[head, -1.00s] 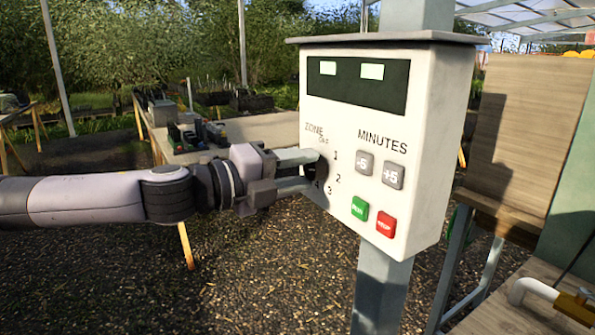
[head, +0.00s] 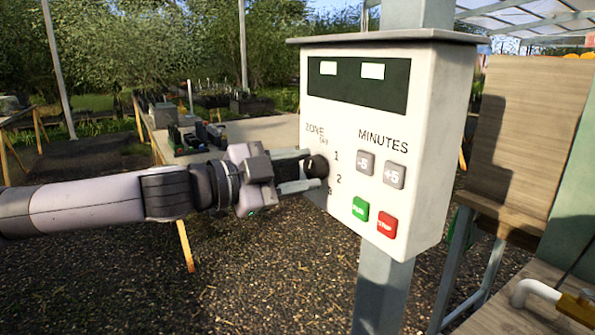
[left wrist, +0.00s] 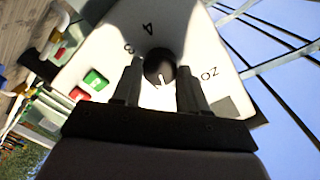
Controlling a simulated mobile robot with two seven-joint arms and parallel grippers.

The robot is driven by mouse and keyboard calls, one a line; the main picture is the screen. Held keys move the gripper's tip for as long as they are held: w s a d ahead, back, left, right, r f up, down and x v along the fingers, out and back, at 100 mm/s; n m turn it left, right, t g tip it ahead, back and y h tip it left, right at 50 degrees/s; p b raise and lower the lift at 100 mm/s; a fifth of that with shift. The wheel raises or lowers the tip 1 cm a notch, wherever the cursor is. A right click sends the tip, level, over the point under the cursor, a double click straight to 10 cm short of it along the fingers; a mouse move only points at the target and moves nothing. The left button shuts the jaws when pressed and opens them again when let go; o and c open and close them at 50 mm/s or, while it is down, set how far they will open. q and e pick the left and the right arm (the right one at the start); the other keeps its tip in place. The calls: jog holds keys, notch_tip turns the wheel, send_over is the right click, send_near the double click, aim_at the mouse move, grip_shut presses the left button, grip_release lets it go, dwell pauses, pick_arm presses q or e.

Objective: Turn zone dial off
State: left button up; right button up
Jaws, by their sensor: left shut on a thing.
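The zone dial (head: 317,167) is a dark round knob on the front of a white control box (head: 440,150). OFF and the numbers 1 and 2 show around it in the head view; the lower numbers are partly hidden by my gripper. My left gripper (head: 311,170) is shut on the dial, one finger on each side. In the left wrist view the dial (left wrist: 158,66) sits between the two fingers (left wrist: 158,84). A short pale mark shows on it, but I cannot tell which label it points at. My right gripper is not in view.
Right of the dial are grey -5 (head: 365,162) and +5 (head: 394,175) buttons, a green button (head: 360,209) and a red button (head: 386,225). Two displays sit above. The box is on a grey post (head: 378,290). A bench with a yellow-handled valve (head: 575,305) stands at lower right.

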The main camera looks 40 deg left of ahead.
pick_arm(q)
jog(key=n+p, duration=0.1)
jog(key=n, duration=0.2)
jog(key=shift+r, duration=0.1)
jog(key=shift+n+p, duration=0.4)
jog(key=shift+n, duration=0.4)
jog(key=o, duration=1.1)
jog(key=shift+c, duration=0.2)
